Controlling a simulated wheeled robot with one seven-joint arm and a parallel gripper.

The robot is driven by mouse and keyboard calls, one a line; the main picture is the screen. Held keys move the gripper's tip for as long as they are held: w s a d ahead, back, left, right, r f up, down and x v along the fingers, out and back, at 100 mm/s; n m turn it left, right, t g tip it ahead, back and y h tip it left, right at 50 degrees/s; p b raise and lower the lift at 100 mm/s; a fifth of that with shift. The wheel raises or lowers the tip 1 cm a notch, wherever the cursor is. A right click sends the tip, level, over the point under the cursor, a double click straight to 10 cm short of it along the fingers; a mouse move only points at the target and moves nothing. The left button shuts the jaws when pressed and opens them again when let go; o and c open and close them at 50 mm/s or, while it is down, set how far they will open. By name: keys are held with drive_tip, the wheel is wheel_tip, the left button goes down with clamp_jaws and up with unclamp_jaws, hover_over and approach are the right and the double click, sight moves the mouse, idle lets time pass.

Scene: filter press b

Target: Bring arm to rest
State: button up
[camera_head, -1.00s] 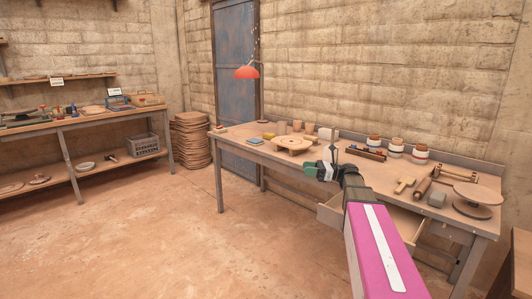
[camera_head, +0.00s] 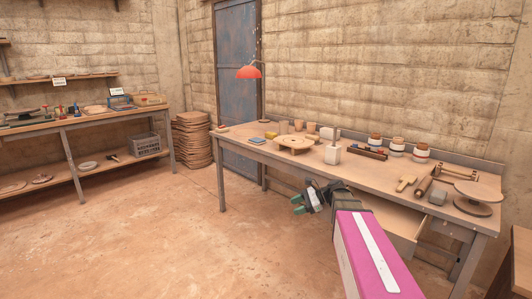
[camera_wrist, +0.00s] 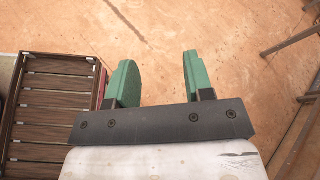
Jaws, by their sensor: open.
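My gripper (camera_head: 297,203) is in front of the long worktable (camera_head: 235,137), off its near edge and over the floor. Its two green fingers are apart with nothing between them. The wrist view also shows my gripper (camera_wrist: 154,75) open and empty, with bare floor beyond the fingertips. My pink arm link reaches in from the lower right of the head view and covers part of the table's front.
The worktable carries a round wooden stand (camera_head: 294,142), a white block-like container (camera_head: 331,154), several jars and a turntable (camera_head: 479,188). A slatted wooden thing (camera_wrist: 48,95) lies left in the wrist view. Floor (camera_head: 150,240) is clear at left.

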drive_tip(key=s+d+f+n+h, duration=0.3)
drive_tip(key=s+f+n+h, duration=0.3)
drive_tip(key=s+f+n, duration=0.1)
drive_tip(key=s+d+f+n+h, duration=0.3)
drive_tip(key=s+f+n+h, duration=0.4)
drive_tip(key=f, duration=0.2)
drive_tip(key=shift+s, duration=0.35)
